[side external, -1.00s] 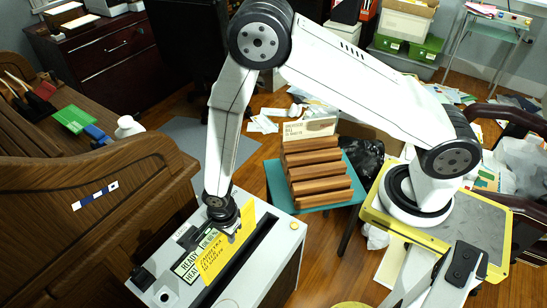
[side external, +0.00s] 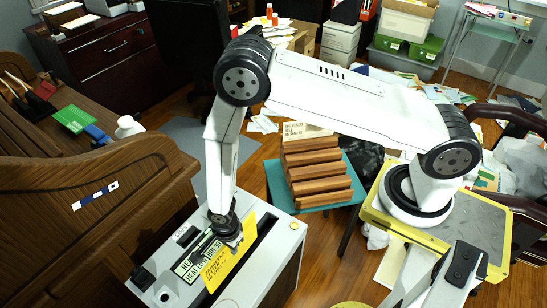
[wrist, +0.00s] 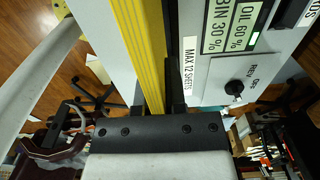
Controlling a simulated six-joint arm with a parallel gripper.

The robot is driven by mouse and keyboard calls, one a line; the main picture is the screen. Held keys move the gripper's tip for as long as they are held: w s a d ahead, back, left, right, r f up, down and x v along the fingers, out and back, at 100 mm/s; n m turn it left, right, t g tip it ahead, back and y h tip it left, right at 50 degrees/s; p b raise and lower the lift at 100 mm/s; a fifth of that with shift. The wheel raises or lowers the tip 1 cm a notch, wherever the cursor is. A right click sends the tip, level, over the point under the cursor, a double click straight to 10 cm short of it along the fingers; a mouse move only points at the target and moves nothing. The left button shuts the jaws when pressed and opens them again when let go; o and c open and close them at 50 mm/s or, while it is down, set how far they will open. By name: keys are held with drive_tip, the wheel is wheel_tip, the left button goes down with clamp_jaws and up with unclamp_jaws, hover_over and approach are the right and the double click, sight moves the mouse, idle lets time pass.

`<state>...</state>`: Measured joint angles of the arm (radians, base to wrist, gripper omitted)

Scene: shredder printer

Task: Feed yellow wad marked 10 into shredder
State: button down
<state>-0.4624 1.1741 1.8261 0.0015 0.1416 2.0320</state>
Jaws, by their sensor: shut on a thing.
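My gripper (side external: 230,240) is shut on the yellow wad (side external: 222,270), a flat stack of sheets with dark print too small to read. The wad stands on edge beside the long dark slot (side external: 263,256) of the pale grey shredder (side external: 285,262). I cannot tell whether its lower edge is in the slot. In the wrist view the yellow wad (wrist: 140,35) runs up from between the dark fingers of my gripper (wrist: 157,98). The shredder's panel (wrist: 228,78), with a "MAX 12 SHEETS" label, a green display and a knob, is to its right.
A teal table (side external: 345,195) with a stack of brown slats (side external: 317,170) stands right of the shredder. A wooden roll-top desk (side external: 90,215) stands close on the left. Papers and a black bag (side external: 366,160) litter the floor behind.

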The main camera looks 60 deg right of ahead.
drive_tip(key=shift+f, duration=0.85)
drive_tip(key=c, duration=0.6)
unclamp_jaws()
drive_tip(key=shift+r, duration=3.85)
drive_tip(key=shift+d+r, duration=0.1)
drive_tip(key=shift+r, duration=0.05)
